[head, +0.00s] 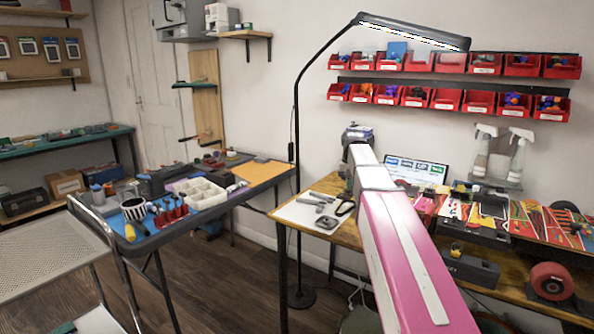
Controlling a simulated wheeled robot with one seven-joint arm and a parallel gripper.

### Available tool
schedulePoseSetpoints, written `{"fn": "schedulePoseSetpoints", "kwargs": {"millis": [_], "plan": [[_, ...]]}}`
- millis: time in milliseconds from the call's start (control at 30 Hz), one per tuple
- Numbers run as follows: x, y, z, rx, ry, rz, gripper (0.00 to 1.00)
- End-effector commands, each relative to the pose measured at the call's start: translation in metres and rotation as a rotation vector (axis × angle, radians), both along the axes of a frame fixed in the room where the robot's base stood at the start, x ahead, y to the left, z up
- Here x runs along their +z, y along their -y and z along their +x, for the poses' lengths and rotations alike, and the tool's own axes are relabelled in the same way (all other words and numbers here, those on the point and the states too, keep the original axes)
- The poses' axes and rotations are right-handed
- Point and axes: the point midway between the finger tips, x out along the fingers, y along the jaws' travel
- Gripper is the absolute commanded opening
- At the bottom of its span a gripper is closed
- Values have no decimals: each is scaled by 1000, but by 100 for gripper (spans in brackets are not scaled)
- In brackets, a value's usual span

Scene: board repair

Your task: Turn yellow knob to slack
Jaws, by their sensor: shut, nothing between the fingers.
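A small yellow piece (456,249) shows on top of a dark grey block-like fixture (472,268) at the front of the right bench. It looks like the yellow knob, but it is too small to tell how it is turned. My pink and white arm reaches from the bottom right up over the bench, left of this fixture. My gripper cannot be made out; the far end of the arm hides it or it is too small to tell.
The right wooden bench (262,205) holds colourful boards (545,225), tools and a red wheel (551,281). A lamp (410,30) arches above it. A dark table (150,240) with trays and screwdrivers stands left. Red bins (448,98) line the wall. Some floor (235,290) is clear between.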

Motion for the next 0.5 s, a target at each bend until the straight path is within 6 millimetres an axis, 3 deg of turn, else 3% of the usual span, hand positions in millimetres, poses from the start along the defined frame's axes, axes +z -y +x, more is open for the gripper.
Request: {"fn": "schedulePoseSetpoints", "kwargs": {"millis": [33, 500], "plan": [[-12, -2, 1, 2, -8, 5, 0], [-12, -4, -2, 5, -5, 8, 0]]}}
